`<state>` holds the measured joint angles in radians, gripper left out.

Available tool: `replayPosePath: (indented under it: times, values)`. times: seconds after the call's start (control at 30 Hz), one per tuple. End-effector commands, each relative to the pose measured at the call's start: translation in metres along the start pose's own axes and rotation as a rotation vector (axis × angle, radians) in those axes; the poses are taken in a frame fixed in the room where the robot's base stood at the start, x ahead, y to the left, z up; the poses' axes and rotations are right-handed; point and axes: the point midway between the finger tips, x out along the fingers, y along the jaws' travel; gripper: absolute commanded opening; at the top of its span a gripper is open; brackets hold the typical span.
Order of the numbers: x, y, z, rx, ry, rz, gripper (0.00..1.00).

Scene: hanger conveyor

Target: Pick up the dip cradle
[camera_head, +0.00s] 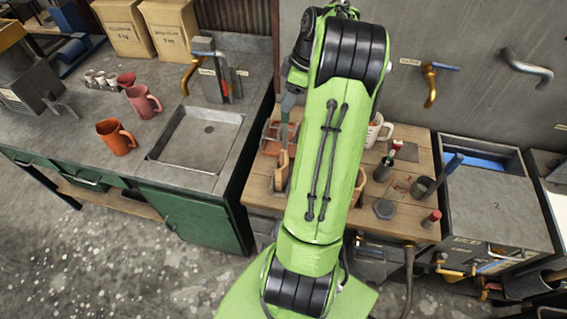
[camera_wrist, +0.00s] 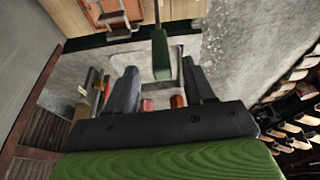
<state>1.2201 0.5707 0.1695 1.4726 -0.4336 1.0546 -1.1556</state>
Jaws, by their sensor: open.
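What looks like the dip cradle is a reddish-brown framed piece (camera_head: 274,138) at the left side of the wooden table, partly covered by my arm in the head view. In the wrist view, a reddish-brown framed piece (camera_wrist: 112,10) shows at the top edge, cut off by the frame; it seems to be the same thing. My gripper (camera_wrist: 160,85) is open, with two dark fingers apart. A narrow green piece on a thin stem (camera_wrist: 160,55) shows between and beyond the fingertips; I cannot tell what it is. In the head view my arm hides most of my gripper.
The wooden table (camera_head: 405,217) also holds a white mug (camera_head: 376,130), bottles and a dark cup. To its left, a bench with a sink (camera_head: 200,137) holds red and orange mugs (camera_head: 116,137). A grey tank (camera_head: 490,208) stands at the right. A wall is behind.

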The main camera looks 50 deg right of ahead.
Motion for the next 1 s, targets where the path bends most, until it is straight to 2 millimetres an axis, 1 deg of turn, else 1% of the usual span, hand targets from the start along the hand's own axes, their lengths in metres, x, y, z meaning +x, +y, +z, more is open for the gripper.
replayPosePath:
  times: [0.07,0.2,0.3,0.53,0.87,0.9,1.0]
  values:
    - [0.01,-0.001,-0.001,-0.001,0.0,-0.003,0.53]
    - [0.037,-0.002,-0.001,0.0,-0.001,-0.005,0.53]
    - [0.049,-0.001,0.0,-0.001,-0.001,-0.002,0.53]
    - [0.051,-0.001,0.0,-0.001,-0.001,0.0,0.53]
    - [0.051,-0.001,0.0,0.0,0.0,0.0,0.03]
    - [0.051,-0.001,0.0,0.0,0.0,0.0,0.0]
    - [0.051,-0.001,-0.001,-0.001,0.0,0.001,0.0]
